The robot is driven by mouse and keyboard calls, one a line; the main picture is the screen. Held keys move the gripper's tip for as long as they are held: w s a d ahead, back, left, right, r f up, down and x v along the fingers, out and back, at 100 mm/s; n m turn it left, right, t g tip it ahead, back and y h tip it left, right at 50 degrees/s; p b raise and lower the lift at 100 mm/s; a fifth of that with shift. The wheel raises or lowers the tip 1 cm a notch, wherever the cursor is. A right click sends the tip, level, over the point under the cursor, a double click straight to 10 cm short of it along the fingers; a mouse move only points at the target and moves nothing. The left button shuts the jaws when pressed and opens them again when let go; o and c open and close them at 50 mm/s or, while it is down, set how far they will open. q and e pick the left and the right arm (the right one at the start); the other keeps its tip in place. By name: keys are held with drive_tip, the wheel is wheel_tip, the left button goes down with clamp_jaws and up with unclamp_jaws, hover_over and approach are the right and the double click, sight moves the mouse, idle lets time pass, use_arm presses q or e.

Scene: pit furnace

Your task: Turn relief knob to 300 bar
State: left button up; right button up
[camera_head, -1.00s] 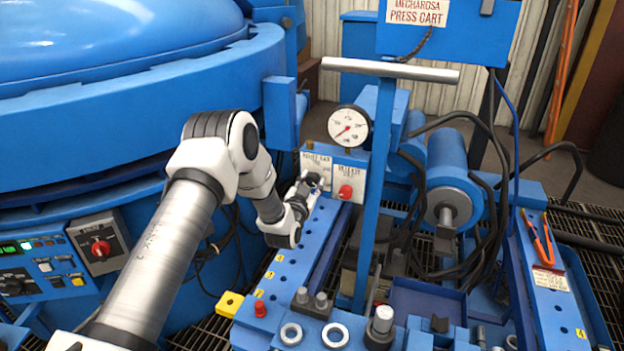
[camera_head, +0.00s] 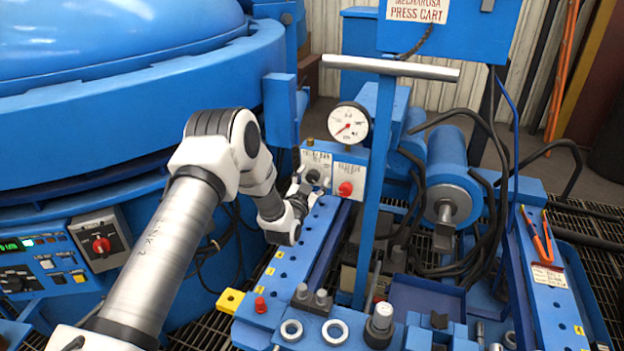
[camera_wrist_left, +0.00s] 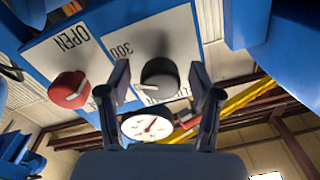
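The relief knob (camera_head: 313,177) is a black round knob on the white-labelled panel below the gauge. In the left wrist view it shows upside down as a black knob (camera_wrist_left: 160,79) with a white pointer mark, beside a partly hidden label reading 300. My left gripper (camera_wrist_left: 160,75) is open, its two fingers on either side of the knob with gaps visible. In the head view my left gripper (camera_head: 302,188) is just left of and below the knob. The pressure gauge (camera_head: 349,125) has a white dial and red needle; the wrist view shows it too (camera_wrist_left: 146,126). My right gripper is not in view.
A red knob (camera_head: 345,189) sits right of the relief knob, marked OPEN in the wrist view (camera_wrist_left: 70,89). A blue upright post (camera_head: 376,190) with a grey crossbar handle (camera_head: 390,69) stands to the right. The big blue furnace (camera_head: 130,110) is at left.

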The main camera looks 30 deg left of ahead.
use_arm(q)
drive_tip(key=v, duration=1.2)
